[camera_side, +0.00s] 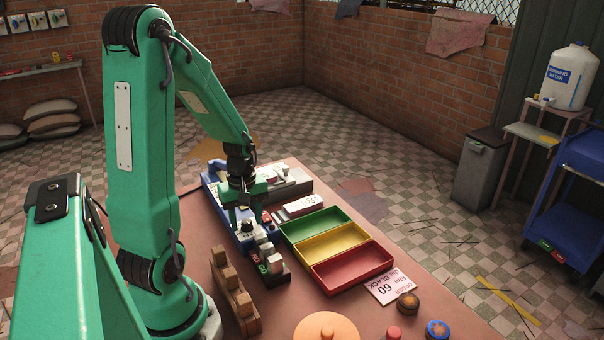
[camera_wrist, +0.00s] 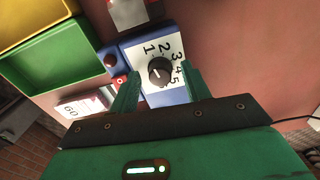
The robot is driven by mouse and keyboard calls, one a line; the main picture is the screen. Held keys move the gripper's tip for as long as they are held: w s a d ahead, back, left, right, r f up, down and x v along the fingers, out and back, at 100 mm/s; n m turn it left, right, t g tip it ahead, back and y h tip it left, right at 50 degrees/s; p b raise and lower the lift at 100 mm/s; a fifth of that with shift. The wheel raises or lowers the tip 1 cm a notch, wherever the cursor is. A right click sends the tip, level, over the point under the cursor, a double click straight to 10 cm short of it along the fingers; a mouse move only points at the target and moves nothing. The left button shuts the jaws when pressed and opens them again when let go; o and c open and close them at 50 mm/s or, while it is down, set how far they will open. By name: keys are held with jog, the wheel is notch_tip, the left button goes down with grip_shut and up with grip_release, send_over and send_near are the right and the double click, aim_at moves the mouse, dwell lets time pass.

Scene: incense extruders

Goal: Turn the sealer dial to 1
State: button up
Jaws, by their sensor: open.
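My gripper (camera_wrist: 159,74) is open, with one green finger on each side of the dial; contact is unclear. In the side view my gripper (camera_side: 243,200) points down over the near end of the blue sealer (camera_side: 211,192).
Green (camera_side: 316,226), yellow (camera_side: 333,243) and red (camera_side: 353,267) trays sit right of the sealer. A wooden stepped block (camera_side: 233,296) and red and green switches (camera_side: 259,262) stand nearer.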

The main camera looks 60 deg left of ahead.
aim_at(247, 221)
jog(key=shift+r, duration=0.15)
jog(key=shift+r, duration=3.75)
jog(key=shift+w+d+r+m, duration=0.2)
jog(key=shift+d+r+m, duration=0.1)
jog(key=shift+d+r, duration=0.1)
jog(key=d+r+m+t, duration=0.2)
jog(key=d+r+m, duration=0.3)
jog(key=d+m, duration=0.3)
jog(key=d+r+m+t, duration=0.3)
jog(key=d+r+m, duration=0.2)
jog(key=d+m, duration=0.3)
jog(key=shift+s+d+r+m+t, duration=0.3)
jog(key=shift+s+d, duration=0.15)
jog(key=shift+d, duration=0.65)
